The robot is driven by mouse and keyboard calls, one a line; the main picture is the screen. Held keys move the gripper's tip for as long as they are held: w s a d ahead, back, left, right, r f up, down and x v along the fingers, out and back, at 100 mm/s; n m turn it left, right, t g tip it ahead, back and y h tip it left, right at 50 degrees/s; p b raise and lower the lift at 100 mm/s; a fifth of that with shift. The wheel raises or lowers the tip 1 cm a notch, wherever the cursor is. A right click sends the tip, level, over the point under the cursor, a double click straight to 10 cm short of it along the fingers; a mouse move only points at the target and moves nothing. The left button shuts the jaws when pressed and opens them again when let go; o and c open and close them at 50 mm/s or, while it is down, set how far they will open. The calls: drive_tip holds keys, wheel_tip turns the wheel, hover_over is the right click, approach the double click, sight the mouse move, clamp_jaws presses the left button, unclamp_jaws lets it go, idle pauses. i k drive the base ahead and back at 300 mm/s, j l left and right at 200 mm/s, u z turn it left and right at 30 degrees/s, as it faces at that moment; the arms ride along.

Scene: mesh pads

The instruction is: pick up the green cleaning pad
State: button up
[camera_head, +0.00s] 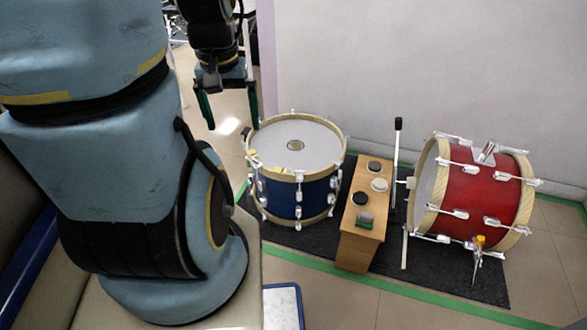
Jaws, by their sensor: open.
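My gripper (229,112) hangs at the upper middle of the view, left of and above the blue drum. Its two dark green fingers are wide apart, with nothing between them. It is well away from the pad, up and to the left of it in the picture.
Black and whitish round pads (379,184) share the box top. A blue drum (297,196) stands close left, a red drum (480,195) lies right. A black-topped upright rod (397,150) rises behind the box. A dark mat (440,272) lies beneath; a wall (430,65) stands behind.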

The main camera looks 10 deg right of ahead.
sight(364, 219)
drive_tip(key=i+j+z, duration=0.35)
drive_tip(key=i+j, duration=0.7)
drive_tip(key=i+z, duration=0.1)
drive_tip(key=z, duration=0.75)
drive_tip(key=i+l, duration=0.05)
